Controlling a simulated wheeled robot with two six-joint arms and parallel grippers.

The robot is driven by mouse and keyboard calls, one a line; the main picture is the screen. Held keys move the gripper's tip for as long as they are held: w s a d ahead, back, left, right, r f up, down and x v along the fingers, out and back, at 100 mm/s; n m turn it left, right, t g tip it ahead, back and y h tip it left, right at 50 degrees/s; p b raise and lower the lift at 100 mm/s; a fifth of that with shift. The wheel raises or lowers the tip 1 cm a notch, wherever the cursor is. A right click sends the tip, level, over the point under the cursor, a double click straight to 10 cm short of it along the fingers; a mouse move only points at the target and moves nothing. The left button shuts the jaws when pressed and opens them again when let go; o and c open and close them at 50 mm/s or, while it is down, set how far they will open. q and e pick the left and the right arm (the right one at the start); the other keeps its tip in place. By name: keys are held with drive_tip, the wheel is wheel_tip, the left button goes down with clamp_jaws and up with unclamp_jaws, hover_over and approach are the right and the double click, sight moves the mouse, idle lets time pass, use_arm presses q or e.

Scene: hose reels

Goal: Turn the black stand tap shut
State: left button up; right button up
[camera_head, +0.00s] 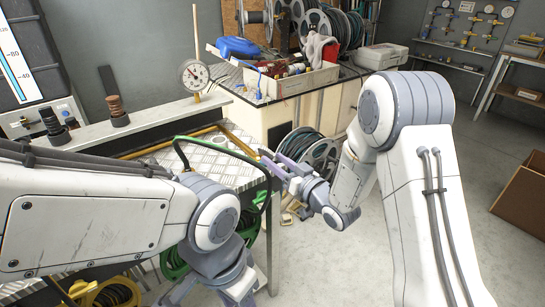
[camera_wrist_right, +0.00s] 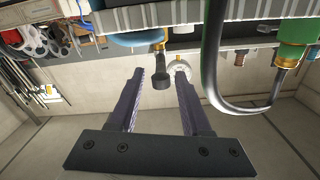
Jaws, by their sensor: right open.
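In the right wrist view, a dark round knob on a brass fitting (camera_wrist_right: 160,80) looks like the black stand tap. In that view it lies between the tips of my right gripper (camera_wrist_right: 158,73). The two purple fingers are apart and hold nothing; I cannot tell whether they reach around the knob. In the head view my right gripper (camera_head: 277,166) is by the bench's right corner, and I cannot make out the tap there. My left gripper (camera_head: 238,290) is at the bottom, its fingers not clear.
A green body with a brass collar (camera_wrist_right: 287,58) and a dark curved pipe (camera_wrist_right: 243,111) stand close to the right gripper. A gauge (camera_head: 193,75) stands behind the metal bench (camera_head: 210,160). A cardboard box (camera_head: 522,195) is at right.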

drive_tip(key=shift+x, duration=0.85)
clamp_jaws()
drive_tip(key=shift+s, duration=0.1)
idle(0.7)
